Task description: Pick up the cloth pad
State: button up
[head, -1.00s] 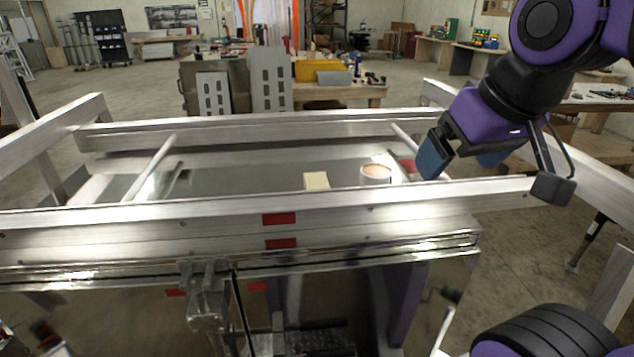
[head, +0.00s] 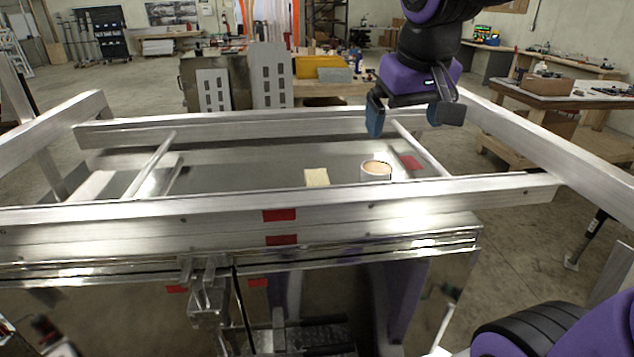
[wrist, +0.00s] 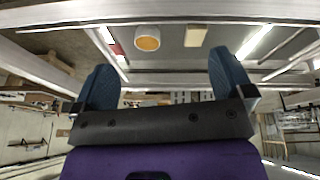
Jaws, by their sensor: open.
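The cloth pad looks like the small pale yellow block-like piece (head: 316,178) lying on the metal trailer bed, just behind the front rail; its lower edge is partly hidden by that rail. In the wrist view the pad (wrist: 196,36) is at the top, right of centre, beyond the fingers. My gripper (head: 410,118) hangs above and to the right of the pad, pointing down. Its blue fingers are spread apart with nothing between them, and they also show in the wrist view (wrist: 163,78).
A white round container with a tan top (head: 376,171) stands just right of the pad. The front rail (head: 150,222) runs between my body and the bed. A slanted bar (head: 420,150) is right of the container. The bed left of the pad is clear.

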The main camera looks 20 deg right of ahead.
jog(key=w+a+f+g, duration=0.1)
jog(key=w+f, duration=0.1)
jog(key=w, duration=0.5)
jog(key=w+a+f+g, duration=0.1)
jog(key=w+a+f, duration=0.1)
jog(key=w, duration=0.5)
jog(key=m+g+y, duration=0.1)
jog(key=m+g, duration=0.1)
send_near(317, 177)
jog(key=shift+a, duration=0.1)
jog(key=shift+f, duration=5.2)
jog(key=c, duration=1.1)
notch_tip(317, 177, up, 10)
